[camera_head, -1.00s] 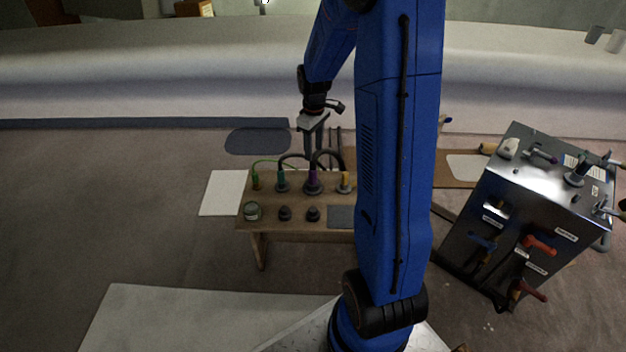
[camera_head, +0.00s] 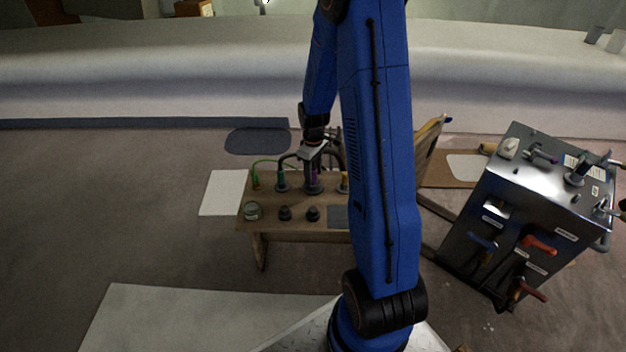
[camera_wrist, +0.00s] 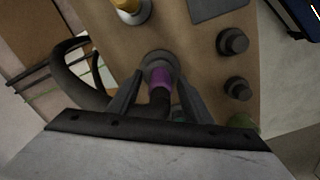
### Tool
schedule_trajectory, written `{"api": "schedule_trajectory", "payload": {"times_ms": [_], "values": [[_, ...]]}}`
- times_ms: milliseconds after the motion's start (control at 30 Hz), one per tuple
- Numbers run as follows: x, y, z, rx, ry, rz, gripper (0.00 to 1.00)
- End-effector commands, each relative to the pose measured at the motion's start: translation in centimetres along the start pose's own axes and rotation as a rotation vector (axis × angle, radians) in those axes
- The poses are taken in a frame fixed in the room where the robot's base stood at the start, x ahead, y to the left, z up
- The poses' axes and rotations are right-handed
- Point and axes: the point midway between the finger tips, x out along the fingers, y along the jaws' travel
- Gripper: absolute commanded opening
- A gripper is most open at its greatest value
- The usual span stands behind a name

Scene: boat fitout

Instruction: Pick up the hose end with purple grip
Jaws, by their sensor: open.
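The hose end with purple grip (camera_wrist: 160,77) stands upright in a dark round holder on the wooden bench, with its dark hose curving off to the left in the wrist view. It also shows in the head view (camera_head: 313,183). My gripper (camera_wrist: 156,90) is open, with one finger on each side of the purple grip. I cannot tell whether the fingers touch it. In the head view my gripper (camera_head: 313,165) is directly above the purple hose end and partly hides its top.
The wooden bench (camera_head: 265,221) also carries a green hose end (camera_head: 281,182), a yellow one (camera_head: 345,181), dark knobs (camera_head: 285,213) and a jar (camera_head: 251,211). A metal cabinet with valve handles (camera_head: 525,195) stands at the right.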

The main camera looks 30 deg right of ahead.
Motion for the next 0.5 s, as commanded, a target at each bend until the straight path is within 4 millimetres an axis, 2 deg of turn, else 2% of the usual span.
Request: {"api": "schedule_trajectory", "payload": {"times_ms": [300,500], "values": [[0.39,0.00,0.00,0.000,0.000,0.000,0.45],[0.38,0.00,0.01,0.000,0.000,0.000,0.00]]}}
